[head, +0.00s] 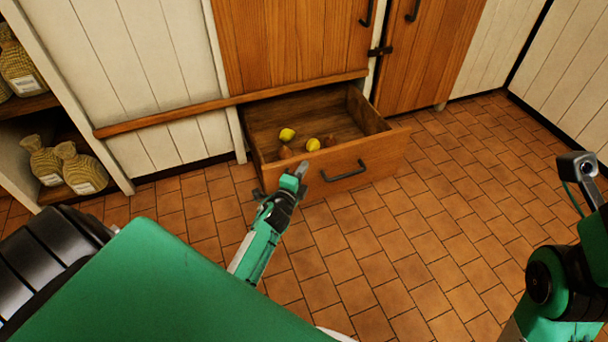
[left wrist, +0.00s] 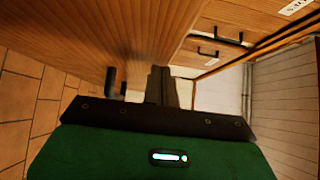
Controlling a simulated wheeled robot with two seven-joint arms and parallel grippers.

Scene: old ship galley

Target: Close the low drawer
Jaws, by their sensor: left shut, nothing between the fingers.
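The low drawer (head: 385,152) is pulled out below the wooden cabinet in the head view. It has a dark bar handle (head: 344,172) on its front. Yellow fruits (head: 287,134) and brownish round items lie inside it. My left gripper (head: 300,172) is shut and empty, at the left part of the drawer front, left of the handle. Whether it touches the front I cannot tell. In the left wrist view the shut fingers (left wrist: 161,86) are close to a wooden surface, with a dark handle beside them. My right arm shows at the right edge; its fingertips are not clearly seen.
Wooden cabinet doors (head: 290,45) stand above the drawer. A shelf with several sacks (head: 80,168) is at the left. The tiled floor (head: 440,220) is clear in front and to the right of the drawer.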

